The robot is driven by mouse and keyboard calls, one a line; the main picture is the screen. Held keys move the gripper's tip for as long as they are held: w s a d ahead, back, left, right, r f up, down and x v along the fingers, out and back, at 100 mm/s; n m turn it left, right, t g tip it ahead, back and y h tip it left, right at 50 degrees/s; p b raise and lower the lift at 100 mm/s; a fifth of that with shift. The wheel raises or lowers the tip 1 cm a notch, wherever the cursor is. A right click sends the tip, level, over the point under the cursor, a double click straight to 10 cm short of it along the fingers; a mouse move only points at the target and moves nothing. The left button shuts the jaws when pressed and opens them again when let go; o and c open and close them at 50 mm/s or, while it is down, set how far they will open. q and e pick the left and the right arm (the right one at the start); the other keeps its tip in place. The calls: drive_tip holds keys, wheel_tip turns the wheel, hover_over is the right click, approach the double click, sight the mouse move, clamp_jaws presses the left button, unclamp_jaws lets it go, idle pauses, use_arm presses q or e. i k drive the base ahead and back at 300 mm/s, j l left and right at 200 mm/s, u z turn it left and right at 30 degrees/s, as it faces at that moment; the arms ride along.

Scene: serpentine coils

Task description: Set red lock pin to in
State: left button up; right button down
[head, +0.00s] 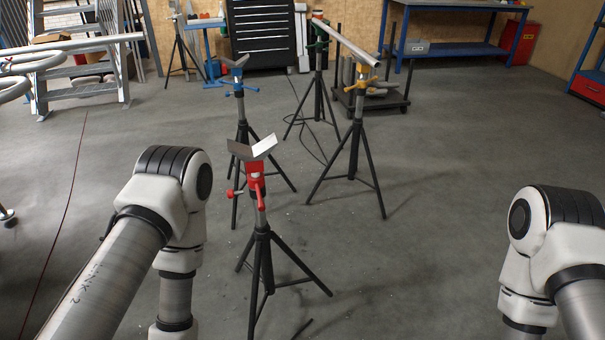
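A pipe stand with a red collar (255,171) stands upright in the middle foreground on black tripod legs, with a grey V-shaped head (252,148) on top. A small red knob (230,193) sticks out to the left of the collar, and a red handle (260,196) hangs at its front. I cannot tell for certain which of these is the lock pin, or whether it is in or out. My arms show at the lower left and lower right, apart from the stand. Both grippers are outside the view.
A blue-collared stand (239,88) is just behind. A yellow-collared stand (357,86) and a green-collared one (319,38) hold a long pipe (346,43). Tripod legs spread across the floor.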

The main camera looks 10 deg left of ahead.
sight(231, 194)
drive_tip(key=j+u, duration=0.15)
drive_tip(key=j, duration=0.5)
drive_tip(key=i+j+u, duration=0.15)
drive_tip(key=j, duration=0.45)
